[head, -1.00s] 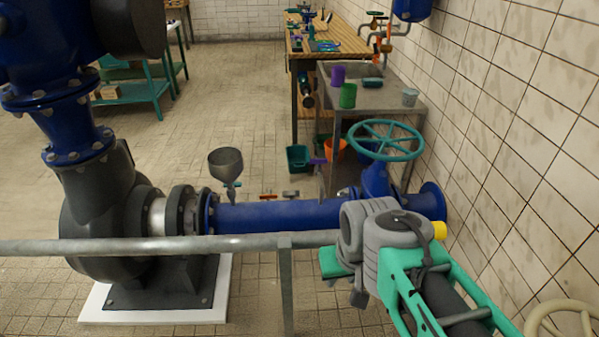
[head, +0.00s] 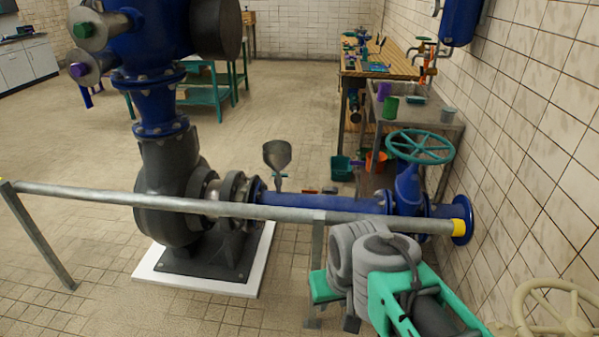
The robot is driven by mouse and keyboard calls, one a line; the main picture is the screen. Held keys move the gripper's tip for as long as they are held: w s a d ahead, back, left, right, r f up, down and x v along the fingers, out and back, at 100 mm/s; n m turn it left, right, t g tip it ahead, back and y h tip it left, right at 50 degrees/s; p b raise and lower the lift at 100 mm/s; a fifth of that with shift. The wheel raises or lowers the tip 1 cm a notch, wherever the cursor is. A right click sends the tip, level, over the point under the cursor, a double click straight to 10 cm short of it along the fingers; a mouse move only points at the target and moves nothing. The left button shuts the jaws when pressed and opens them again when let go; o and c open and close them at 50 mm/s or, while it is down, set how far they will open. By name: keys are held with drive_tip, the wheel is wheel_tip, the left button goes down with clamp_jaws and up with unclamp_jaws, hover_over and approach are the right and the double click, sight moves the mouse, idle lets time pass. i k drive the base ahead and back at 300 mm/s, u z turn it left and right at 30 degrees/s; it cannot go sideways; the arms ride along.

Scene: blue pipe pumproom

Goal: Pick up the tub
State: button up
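A teal tub (head: 341,168) stands on the floor beyond the blue pipe, beside the sink bench. An orange bucket (head: 376,162) is on its right, partly hidden by the valve. I cannot tell for sure which container is the tub; smaller purple (head: 384,91), green (head: 391,107) and grey (head: 448,115) vessels stand on the sink bench. My gripper (head: 330,318) is low in the picture, on the near side of the railing and far from all of these. My arm hides much of it, so its opening is unclear. I see nothing held.
A grey railing (head: 240,210) crosses in front of me. Behind it are the pump (head: 173,180), the blue pipe (head: 320,203) and a teal handwheel (head: 420,147). A tiled wall closes the right side, with a cream handwheel (head: 553,310) near me. Open floor lies left.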

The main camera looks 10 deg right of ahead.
sight(341, 168)
drive_tip(key=u, duration=1.95)
drive_tip(key=i, duration=7.3)
drive_tip(key=z, duration=3.4)
drive_tip(key=i, duration=3.65)
